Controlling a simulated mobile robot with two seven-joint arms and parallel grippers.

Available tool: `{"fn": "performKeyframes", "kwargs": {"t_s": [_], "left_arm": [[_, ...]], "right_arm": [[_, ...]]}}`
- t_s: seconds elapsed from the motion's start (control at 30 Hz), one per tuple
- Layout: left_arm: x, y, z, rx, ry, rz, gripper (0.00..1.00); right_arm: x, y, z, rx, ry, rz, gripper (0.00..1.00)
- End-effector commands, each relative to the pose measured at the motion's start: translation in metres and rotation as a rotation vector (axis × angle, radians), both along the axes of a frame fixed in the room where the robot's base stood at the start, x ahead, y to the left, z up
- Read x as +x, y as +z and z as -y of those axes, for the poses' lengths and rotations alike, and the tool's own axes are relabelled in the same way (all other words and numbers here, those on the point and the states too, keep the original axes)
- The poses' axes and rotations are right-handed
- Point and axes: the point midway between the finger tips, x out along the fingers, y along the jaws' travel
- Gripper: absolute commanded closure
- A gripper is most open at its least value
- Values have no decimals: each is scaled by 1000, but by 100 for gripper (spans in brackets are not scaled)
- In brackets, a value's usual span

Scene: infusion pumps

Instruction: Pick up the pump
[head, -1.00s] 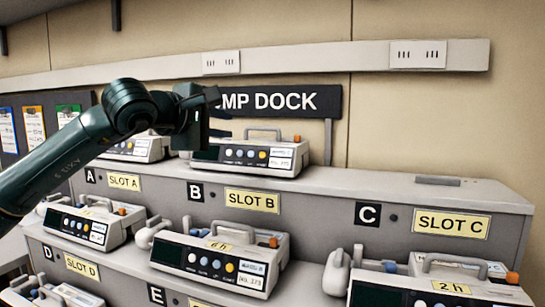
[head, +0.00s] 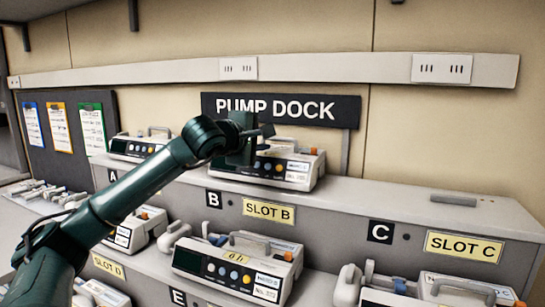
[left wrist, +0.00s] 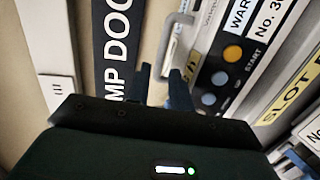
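A white infusion pump (head: 298,177) with a dark display, coloured buttons and a grey top handle stands on the top shelf above SLOT B, under the PUMP DOCK sign. My left gripper (head: 262,131) is just above and in front of it, covering part of its top and handle. In the left wrist view, my left gripper (left wrist: 159,88) has its two dark fingers apart with nothing between them. The pump (left wrist: 238,65) lies right of the fingers there, and its handle (left wrist: 176,40) is just beyond the fingertips. My right gripper is out of view.
Another pump (head: 137,148) stands left on the top shelf. More pumps sit lower, including one below SLOT B (head: 235,268) and one below SLOT C (head: 450,290). The PUMP DOCK sign (head: 280,109) is close behind my gripper. The top shelf (head: 420,205) is largely clear at right.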

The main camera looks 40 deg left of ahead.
Motion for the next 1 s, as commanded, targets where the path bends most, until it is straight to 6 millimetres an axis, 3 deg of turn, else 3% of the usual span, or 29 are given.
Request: {"fn": "performKeyframes", "kwargs": {"t_s": [0.03,0.23,0.47,0.73,1.0], "left_arm": [[8,4,-2,-5,-1,-1,78],[27,-3,-6,-1,-2,0,78],[28,-5,-6,0,-2,-1,78],[28,-5,-6,0,-2,-1,100],[28,-5,-6,0,-2,-2,100]], "right_arm": [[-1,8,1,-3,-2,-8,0],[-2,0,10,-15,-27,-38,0],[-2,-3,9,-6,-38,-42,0],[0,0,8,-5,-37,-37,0],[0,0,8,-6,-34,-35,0]]}}
